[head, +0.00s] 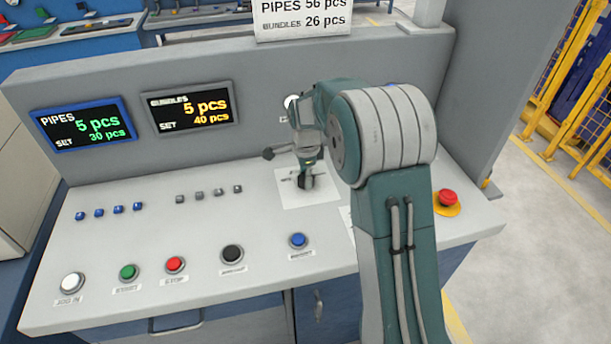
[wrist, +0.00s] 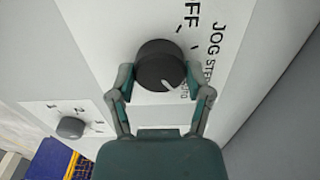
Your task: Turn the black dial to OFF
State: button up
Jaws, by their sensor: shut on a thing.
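The black dial (wrist: 158,66) is a round knob with a white pointer line on its face. In the wrist view the line points down and to the right, toward the lettering ending in "UTO", away from the "FF" lettering above the dial. My gripper (wrist: 159,84) is closed around the dial, one finger on its left side and one on its right. In the head view my gripper (head: 306,180) reaches down to the white dial plate (head: 322,195) on the console. My gripper and arm largely hide the dial there.
A smaller dark knob (wrist: 70,127) with numbered marks is at lower left in the wrist view. On the console are white (head: 72,282), green (head: 128,272), red (head: 174,265), black (head: 232,253) and blue (head: 298,240) buttons. A red mushroom button (head: 448,198) is at right.

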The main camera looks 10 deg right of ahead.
jog(key=n, duration=0.6)
jog(key=shift+f, duration=0.15)
jog(key=n, duration=0.5)
jog(key=shift+n, duration=0.4)
jog(key=n, duration=0.6)
jog(key=shift+w, duration=0.1)
jog(key=n, duration=0.5)
jog(key=shift+n, duration=0.5)
jog(key=shift+w, duration=0.1)
jog(key=o, duration=1.1)
jog(key=shift+a, duration=0.1)
jog(key=shift+o, duration=0.2)
